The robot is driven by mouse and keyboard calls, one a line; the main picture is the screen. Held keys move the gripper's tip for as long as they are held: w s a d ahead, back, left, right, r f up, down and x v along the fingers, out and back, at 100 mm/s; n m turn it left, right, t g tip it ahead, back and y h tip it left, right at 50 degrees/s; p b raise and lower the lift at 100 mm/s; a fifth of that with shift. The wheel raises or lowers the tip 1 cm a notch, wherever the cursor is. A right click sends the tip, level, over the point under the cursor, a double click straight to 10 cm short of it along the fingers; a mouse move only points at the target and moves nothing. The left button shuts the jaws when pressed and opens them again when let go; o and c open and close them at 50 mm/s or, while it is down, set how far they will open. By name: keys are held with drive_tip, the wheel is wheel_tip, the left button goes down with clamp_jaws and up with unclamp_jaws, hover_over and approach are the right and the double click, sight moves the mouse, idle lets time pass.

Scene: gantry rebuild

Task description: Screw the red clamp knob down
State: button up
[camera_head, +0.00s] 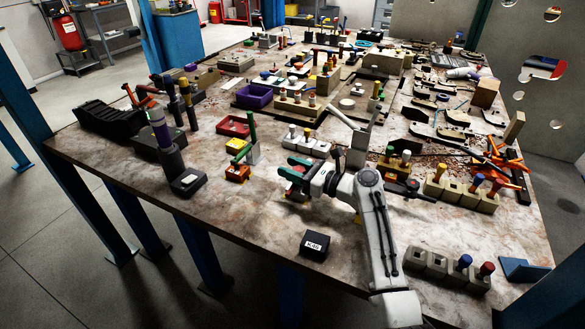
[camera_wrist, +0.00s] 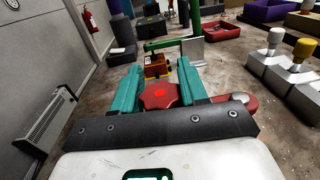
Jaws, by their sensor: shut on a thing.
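The red clamp knob (camera_wrist: 158,96) shows in the wrist view as a lobed red disc with a brighter centre. My gripper (camera_wrist: 157,82) has two green fingers, one on each side of the knob, shut on it. In the head view my gripper (camera_head: 293,170) is low over the middle front of the table, and the knob is mostly hidden by the fingers there. The knob's screw and the seat below it are hidden. A red rounded part (camera_wrist: 237,105) lies just right of the right finger in the wrist view.
A small orange block with a green lever (camera_head: 238,172) stands just left of my gripper. A black labelled box (camera_head: 314,246) is in front. The bare tabletop (camera_head: 240,215) at front left is free.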

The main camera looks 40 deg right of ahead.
drive_tip(key=shift+r+m+h+p, duration=0.3)
drive_tip(key=shift+h+p, duration=0.2)
drive_tip(key=shift+p, duration=0.15)
drive_tip(key=m+h+p, duration=0.1)
drive_tip(key=p, duration=0.1)
drive_tip(key=shift+r+p, duration=0.1)
drive_tip(key=shift+p, duration=0.2)
drive_tip(key=h+p, duration=0.1)
drive_tip(key=m+h+p, duration=0.2)
drive_tip(key=shift+w+d+t+h, duration=0.1)
drive_tip(key=shift+d+t+h, duration=0.15)
drive_tip(key=shift+t+h, duration=0.05)
drive_tip(key=shift+d+f+m+h+p, duration=0.25)
drive_tip(key=shift+m+h+p, duration=0.2)
drive_tip(key=shift+h, duration=0.35)
drive_tip(key=o, duration=0.9)
drive_tip(key=shift+f, duration=0.1)
